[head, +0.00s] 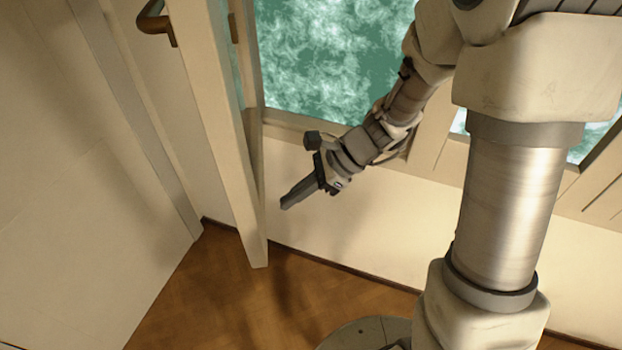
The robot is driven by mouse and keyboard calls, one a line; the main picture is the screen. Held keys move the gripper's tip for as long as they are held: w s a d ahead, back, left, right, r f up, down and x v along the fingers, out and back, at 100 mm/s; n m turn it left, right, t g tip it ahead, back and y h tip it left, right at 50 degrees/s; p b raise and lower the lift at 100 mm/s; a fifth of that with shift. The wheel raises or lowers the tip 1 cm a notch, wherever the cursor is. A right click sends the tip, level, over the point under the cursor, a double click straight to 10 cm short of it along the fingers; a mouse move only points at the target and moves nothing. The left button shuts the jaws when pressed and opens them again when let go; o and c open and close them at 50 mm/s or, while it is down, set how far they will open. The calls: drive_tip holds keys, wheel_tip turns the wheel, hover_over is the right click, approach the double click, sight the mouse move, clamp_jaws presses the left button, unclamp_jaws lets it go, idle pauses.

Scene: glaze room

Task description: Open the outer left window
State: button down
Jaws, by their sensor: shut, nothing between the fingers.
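The outer left window shows at the upper left of the head view. Its pale sash (222,130) stands swung out from the wall into the room, seen nearly edge-on. A brown handle (155,22) sits at the sash's upper left side. Beside the sash, the window opening (330,60) shows a mottled green and white outside. My gripper (285,204) is shut and empty. In the picture it is just right of the sash's lower part, pointing down and left, with a small gap between them. Whether it is at the sash's depth I cannot tell.
A plain pale wall (75,190) closes off the left side. Below the sill is a bare wall (400,225) above the brown wooden floor (225,300). Another window frame (590,195) lies at the right, partly hidden by my arm. The floor below the sash is clear.

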sight(258, 210)
drive_tip(key=shift+s+a+p, duration=0.2)
drive_tip(key=shift+a+p, duration=0.15)
drive_tip(key=shift+a, duration=1.6)
drive_tip(key=s+a+b, duration=0.1)
drive_tip(key=a, duration=1.2)
drive_tip(key=shift+s, duration=0.2)
drive_tip(key=shift+d, duration=0.1)
